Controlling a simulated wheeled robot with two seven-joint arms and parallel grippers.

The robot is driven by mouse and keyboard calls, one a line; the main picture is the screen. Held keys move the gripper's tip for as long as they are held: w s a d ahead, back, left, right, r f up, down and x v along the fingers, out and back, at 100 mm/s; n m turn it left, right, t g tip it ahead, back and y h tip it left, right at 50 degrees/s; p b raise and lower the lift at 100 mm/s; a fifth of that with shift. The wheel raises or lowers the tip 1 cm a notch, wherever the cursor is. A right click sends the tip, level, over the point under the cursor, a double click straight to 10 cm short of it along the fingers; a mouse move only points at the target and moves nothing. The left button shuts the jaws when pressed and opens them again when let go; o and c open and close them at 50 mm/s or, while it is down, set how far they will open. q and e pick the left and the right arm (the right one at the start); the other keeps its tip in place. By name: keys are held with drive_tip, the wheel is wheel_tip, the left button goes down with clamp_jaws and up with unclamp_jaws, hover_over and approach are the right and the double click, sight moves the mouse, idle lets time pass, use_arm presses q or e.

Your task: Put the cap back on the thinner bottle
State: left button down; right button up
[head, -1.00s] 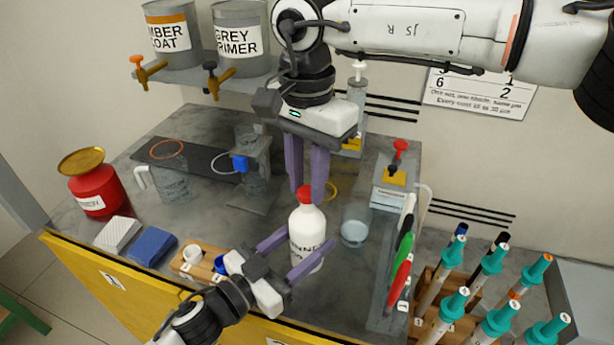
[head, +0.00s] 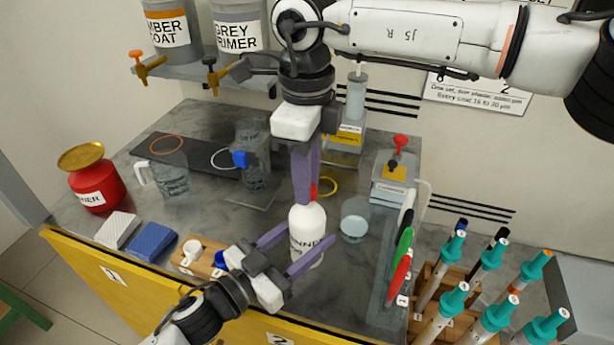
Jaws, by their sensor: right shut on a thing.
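The thinner bottle (head: 306,222), white with a dark partly hidden label, stands upright on the grey bench. Its red cap (head: 314,189) is at the bottle's top and mostly hidden by fingers; I cannot tell whether it is seated. My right gripper (head: 308,190) points straight down over the bottle, its purple fingers shut on the cap, one largely hiding the other. My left gripper (head: 308,235) comes in low from the front left. Its fingers lie on either side of the bottle's body and appear closed on it, one passing in front.
A clear cup (head: 355,220) stands close right of the bottle. A wooden block with small cups (head: 190,258) is left of my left gripper. A red can (head: 95,185) and a blue block (head: 152,243) are farther left. Teal-topped rods (head: 490,255) stand at the right.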

drive_tip(key=m, duration=1.5)
drive_tip(key=shift+m, duration=0.3)
drive_tip(key=m, duration=1)
drive_tip(key=shift+m, duration=0.4)
drive_tip(key=m, duration=0.7)
drive_tip(key=shift+s+a+f+m, duration=0.1)
drive_tip(key=shift+s+a+m, duration=0.05)
drive_tip(key=shift+m, duration=0.45)
drive_tip(key=shift+s+a+m, duration=0.1)
drive_tip(key=shift+s+m, duration=0.05)
drive_tip(key=shift+m, duration=0.45)
drive_tip(key=m, duration=0.3)
drive_tip(key=shift+s+d+f+m, duration=0.1)
drive_tip(key=shift+s+f+m, duration=0.1)
drive_tip(key=shift+f+m, duration=0.1)
drive_tip(key=shift+s, duration=0.1)
drive_tip(key=o, duration=1)
drive_tip(key=shift+o, duration=0.5)
